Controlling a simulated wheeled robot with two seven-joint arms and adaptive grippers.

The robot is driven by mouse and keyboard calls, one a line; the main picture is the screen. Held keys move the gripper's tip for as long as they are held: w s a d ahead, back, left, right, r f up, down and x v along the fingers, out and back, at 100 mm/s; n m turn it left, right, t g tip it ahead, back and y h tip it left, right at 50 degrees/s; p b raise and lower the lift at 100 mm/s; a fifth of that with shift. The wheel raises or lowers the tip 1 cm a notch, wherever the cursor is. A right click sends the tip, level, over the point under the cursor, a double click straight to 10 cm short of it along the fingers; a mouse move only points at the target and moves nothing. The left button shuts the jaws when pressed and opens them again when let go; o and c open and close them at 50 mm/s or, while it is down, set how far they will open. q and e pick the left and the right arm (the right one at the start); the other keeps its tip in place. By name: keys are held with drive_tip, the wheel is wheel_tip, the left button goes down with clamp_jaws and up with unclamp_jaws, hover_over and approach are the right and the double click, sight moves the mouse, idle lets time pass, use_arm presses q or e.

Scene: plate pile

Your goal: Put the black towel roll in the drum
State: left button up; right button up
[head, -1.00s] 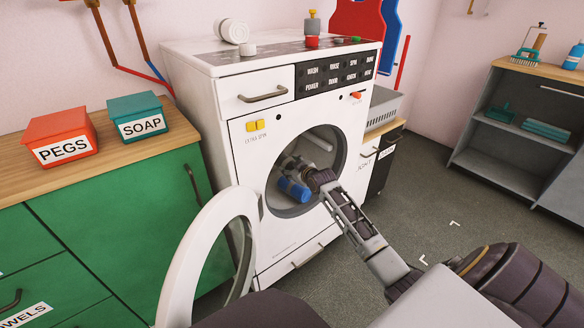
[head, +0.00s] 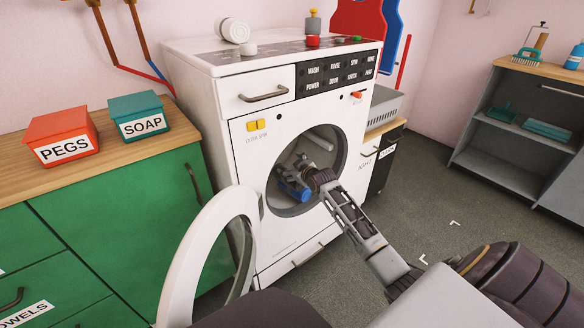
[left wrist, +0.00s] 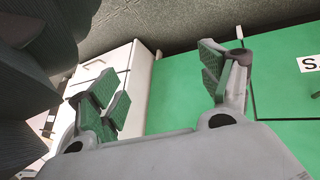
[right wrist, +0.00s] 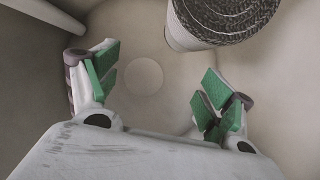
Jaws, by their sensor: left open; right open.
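The drum (head: 329,140) is the round opening in the white washer's front, with its door swung open to the left. My right gripper (head: 298,178) is inside it. In the right wrist view its fingers (right wrist: 158,85) are apart with nothing between them. A roll (right wrist: 228,18) with a dark grey woven spiral end and a paler side is at the top of that view, apart from the fingers. A blue thing (head: 290,190) shows low in the drum beside the gripper, partly hidden. I cannot pick out the dark roll in the head view. My left gripper (left wrist: 158,85) is open and empty.
The white door (head: 190,250) stands open in front of the washer (head: 280,245). A green cabinet (head: 120,220) carries a red pegs box (head: 62,135) and a teal soap box (head: 140,115). A grey shelf (head: 520,130) stands right. The floor between is clear.

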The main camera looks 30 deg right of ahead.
drive_tip(key=shift+v, duration=0.8)
use_arm(q)
drive_tip(key=shift+w+r, duration=0.1)
drive_tip(key=shift+w, duration=0.05)
use_arm(e)
drive_tip(key=v, duration=1)
drive_tip(key=shift+s, duration=0.2)
drive_tip(key=shift+r, duration=0.1)
drive_tip(key=shift+a, duration=0.15)
idle(0.6)
